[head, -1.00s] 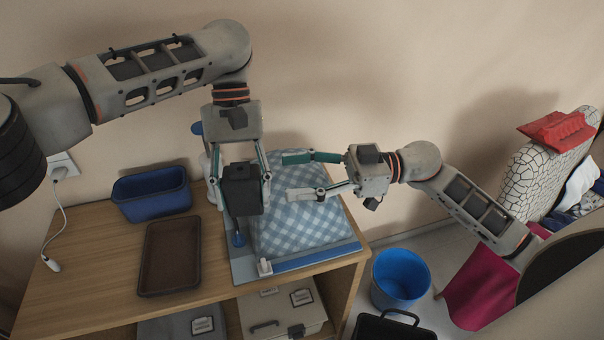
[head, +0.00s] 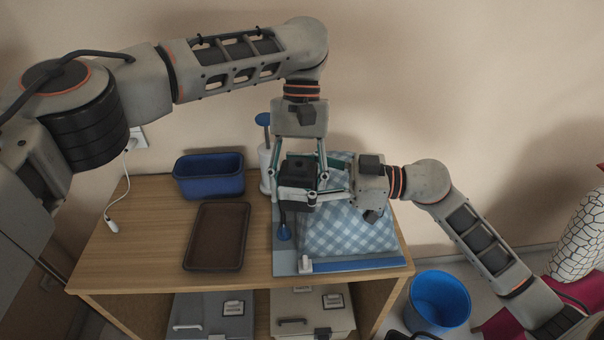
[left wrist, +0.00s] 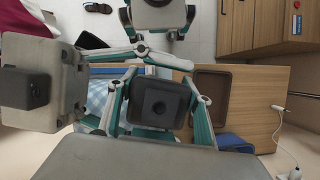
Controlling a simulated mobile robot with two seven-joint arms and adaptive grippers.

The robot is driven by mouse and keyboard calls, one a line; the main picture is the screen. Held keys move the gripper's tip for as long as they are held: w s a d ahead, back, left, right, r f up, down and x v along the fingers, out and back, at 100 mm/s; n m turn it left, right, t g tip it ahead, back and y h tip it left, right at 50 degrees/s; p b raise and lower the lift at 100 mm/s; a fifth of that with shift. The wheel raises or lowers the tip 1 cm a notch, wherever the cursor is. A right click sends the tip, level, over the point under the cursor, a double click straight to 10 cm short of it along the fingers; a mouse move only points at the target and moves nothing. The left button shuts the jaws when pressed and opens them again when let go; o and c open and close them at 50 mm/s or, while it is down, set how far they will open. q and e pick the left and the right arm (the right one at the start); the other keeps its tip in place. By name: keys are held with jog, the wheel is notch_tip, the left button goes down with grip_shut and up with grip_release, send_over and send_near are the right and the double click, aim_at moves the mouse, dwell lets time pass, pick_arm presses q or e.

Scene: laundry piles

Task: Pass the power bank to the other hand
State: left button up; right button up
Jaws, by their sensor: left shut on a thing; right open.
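The power bank (head: 298,168) is a black block. My left gripper (head: 300,184) reaches down from above and is shut on it, holding it above the table. It also shows between the left fingers in the left wrist view (left wrist: 160,103). My right gripper (head: 314,180) comes in from the right, open, with its fingers reaching to the power bank, one on the near side and one on the far side. The far finger is partly hidden. I cannot tell whether the right fingers touch it.
A blue checked cloth bundle (head: 345,228) lies below the grippers on a wooden table (head: 135,225). A brown tray (head: 217,237) and a dark blue bin (head: 209,178) stand to the left. A blue bucket (head: 438,302) is on the floor at right.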

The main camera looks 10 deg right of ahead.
jog(key=c, duration=1.4)
pick_arm(q)
jog(key=o, duration=1.4)
